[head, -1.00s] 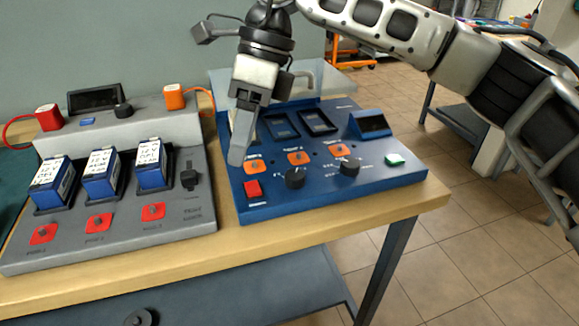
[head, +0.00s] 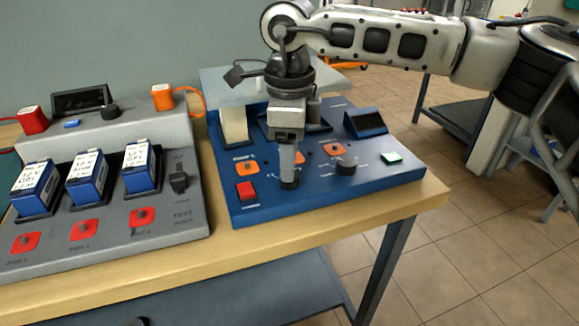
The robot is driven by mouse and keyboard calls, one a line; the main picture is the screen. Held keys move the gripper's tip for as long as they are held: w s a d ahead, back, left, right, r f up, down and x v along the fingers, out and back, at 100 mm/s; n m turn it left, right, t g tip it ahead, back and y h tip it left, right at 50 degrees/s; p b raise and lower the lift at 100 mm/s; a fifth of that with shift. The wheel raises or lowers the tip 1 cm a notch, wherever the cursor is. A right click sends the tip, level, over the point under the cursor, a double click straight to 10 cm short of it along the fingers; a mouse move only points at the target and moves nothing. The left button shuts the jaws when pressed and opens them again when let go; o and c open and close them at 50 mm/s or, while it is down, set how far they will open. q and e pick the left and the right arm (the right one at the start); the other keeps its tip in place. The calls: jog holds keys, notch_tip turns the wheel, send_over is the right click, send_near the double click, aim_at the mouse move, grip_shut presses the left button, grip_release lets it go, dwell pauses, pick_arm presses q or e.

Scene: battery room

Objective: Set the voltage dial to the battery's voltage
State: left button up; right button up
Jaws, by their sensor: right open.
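The blue charging station (head: 385,178) has two black dials on its front panel. The left dial (head: 289,184) is mostly hidden behind my right gripper (head: 289,176). The right dial (head: 346,165) stands clear, beside it. The markings around both are too small to read, so I cannot tell which is for voltage. My right gripper points down with its open fingers at the left dial; I cannot tell whether they touch it. A pale block (head: 234,126), perhaps a battery, stands at the station's back left. My left gripper is out of view.
The station has a red button (head: 245,189), a green button (head: 390,158) and a small dark display (head: 365,122). The wooden table's (head: 330,223) front strip is clear.

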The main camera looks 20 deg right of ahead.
jog(key=shift+f, duration=1.7)
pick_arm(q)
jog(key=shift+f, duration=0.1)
pick_arm(e)
jog(key=c, duration=1)
jog(key=shift+o, duration=0.2)
